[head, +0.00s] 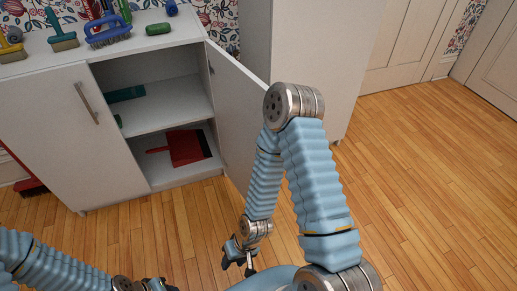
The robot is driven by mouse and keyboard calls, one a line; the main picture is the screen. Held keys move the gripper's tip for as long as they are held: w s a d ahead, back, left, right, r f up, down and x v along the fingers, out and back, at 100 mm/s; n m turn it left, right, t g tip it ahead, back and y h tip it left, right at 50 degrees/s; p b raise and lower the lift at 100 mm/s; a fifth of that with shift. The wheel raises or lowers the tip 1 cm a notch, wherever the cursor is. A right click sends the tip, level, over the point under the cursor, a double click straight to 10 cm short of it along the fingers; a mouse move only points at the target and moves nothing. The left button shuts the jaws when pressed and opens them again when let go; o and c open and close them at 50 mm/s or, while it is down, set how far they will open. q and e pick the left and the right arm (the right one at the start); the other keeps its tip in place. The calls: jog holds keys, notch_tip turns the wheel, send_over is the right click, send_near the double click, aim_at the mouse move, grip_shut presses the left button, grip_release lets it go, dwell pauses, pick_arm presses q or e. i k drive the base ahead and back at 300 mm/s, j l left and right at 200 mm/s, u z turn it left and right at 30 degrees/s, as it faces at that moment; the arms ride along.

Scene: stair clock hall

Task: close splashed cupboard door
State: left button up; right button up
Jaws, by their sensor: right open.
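A white cupboard (180,183) stands at the upper left. Its right-hand door (232,118) is swung wide open, showing the shelves inside. I cannot make out splashes on it. Its left-hand door (75,135) is shut and has a metal bar handle (87,103). My right gripper (238,267) is open and empty, over the floor in front of the open door's lower part, apart from it.
A red dustpan (187,147) lies on the lower shelf and a green item (126,94) on the upper one. Several brushes, one of them blue (108,36), stand on top. A tall white cabinet (310,50) stands behind the door. The wooden floor (430,170) at right is clear.

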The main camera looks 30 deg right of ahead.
aim_at(238, 95)
jog(key=k+l+u, duration=0.1)
jog(key=l, duration=0.25)
jog(key=l+u, duration=0.1)
jog(key=l, duration=0.25)
jog(key=k+l, duration=0.2)
jog(key=l, duration=0.15)
jog(key=k+l+u, duration=0.15)
jog(key=l, duration=0.2)
jog(key=i+l+u, duration=0.1)
jog(key=l, duration=0.4)
jog(key=i+l+u, duration=0.15)
jog(key=l, duration=0.3)
jog(key=l+u, duration=0.1)
jog(key=l, duration=0.4)
jog(key=k+l+u, duration=0.15)
jog(key=k+l, duration=0.1)
